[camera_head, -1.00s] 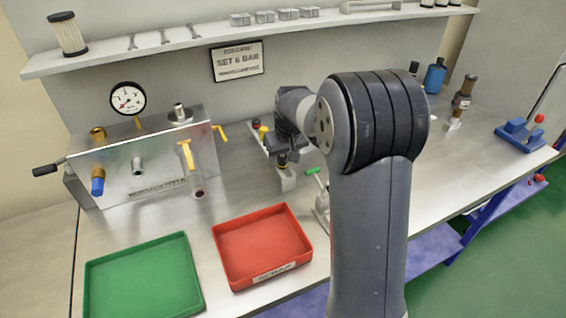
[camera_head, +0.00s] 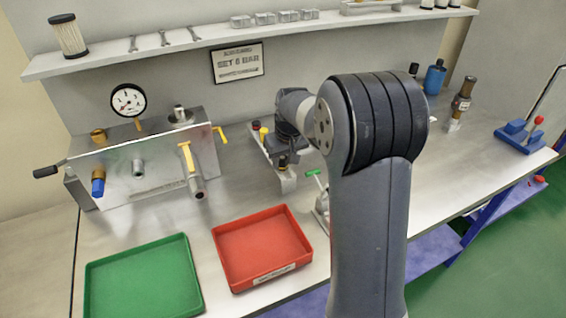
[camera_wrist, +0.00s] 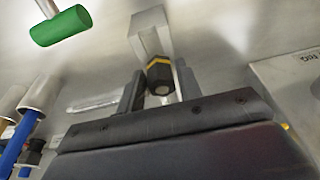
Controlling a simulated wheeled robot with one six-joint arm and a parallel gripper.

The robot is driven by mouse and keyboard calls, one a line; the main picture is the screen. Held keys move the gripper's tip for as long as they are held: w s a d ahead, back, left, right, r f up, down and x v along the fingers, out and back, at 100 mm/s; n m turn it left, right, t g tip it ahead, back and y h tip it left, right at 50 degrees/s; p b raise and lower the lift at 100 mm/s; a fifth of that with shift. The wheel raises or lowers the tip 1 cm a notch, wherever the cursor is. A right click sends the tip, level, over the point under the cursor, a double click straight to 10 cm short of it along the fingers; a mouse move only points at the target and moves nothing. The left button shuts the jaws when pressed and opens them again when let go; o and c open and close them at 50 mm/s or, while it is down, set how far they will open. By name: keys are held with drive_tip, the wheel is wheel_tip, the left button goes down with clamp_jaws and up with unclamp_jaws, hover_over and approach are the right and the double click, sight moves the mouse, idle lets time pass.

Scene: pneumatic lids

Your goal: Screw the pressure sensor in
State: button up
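A dark, short cylinder with a yellow band (camera_wrist: 160,72), which looks like the pressure sensor, is between the fingers of my gripper (camera_wrist: 161,88) in the wrist view. It stands at a pale block (camera_wrist: 150,33); whether it still rests in it is unclear. The fingers lie close on both sides; I cannot tell whether they touch it. In the head view my gripper (camera_head: 287,152) is low over the holder strip (camera_head: 287,182), partly hidden by my arm. The grey manifold box (camera_head: 150,165) on the left has a bare upright port on top (camera_head: 180,115) and a stub on its front (camera_head: 138,167).
A gauge (camera_head: 128,101), yellow-handled valve (camera_head: 188,160) and blue-ended brass fitting (camera_head: 98,183) are on the box. A green tray (camera_head: 190,290) and a red tray (camera_head: 225,278) lie in front. A green-handled tool (camera_wrist: 60,27) is near my gripper. Bench between box and holder is clear.

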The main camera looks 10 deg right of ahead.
sight(284, 159)
drive_tip(key=c, duration=0.6)
drive_tip(key=shift+r+p, duration=1.8)
drive_tip(key=shift+r, duration=0.55)
drive_tip(key=shift+c, duration=0.2)
